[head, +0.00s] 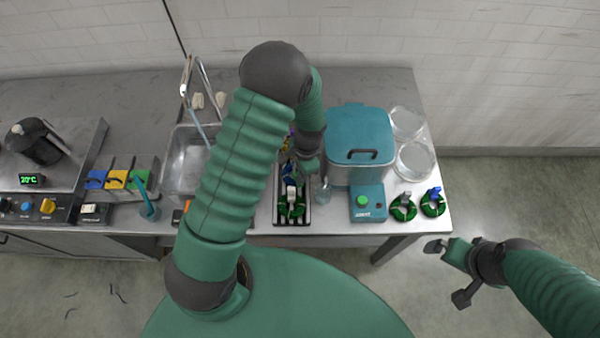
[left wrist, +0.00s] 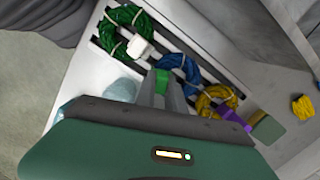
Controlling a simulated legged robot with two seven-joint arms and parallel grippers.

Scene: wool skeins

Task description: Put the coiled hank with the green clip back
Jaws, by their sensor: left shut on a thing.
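The coiled hank with the green clip is blue; in the left wrist view this blue hank (left wrist: 181,62) is at the slatted rack (left wrist: 160,38), its green clip (left wrist: 170,61) at my fingertips. My left gripper (left wrist: 165,84) is shut on it. I cannot tell whether the hank rests on the slats or hangs just above. In the head view the left gripper (head: 297,174) and the blue hank (head: 288,167) are over the rack (head: 278,215), partly covered by my arm. My right gripper (head: 451,273) is open and empty, off the table's front right.
In the rack, a green hank (left wrist: 122,25) with a white clip and a yellow hank (left wrist: 214,95) with a purple clip flank the blue one. A teal lidded pot (head: 357,132), a teal device (head: 367,203) and two green hanks (head: 403,209) stand right. A sink (head: 183,165) lies left.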

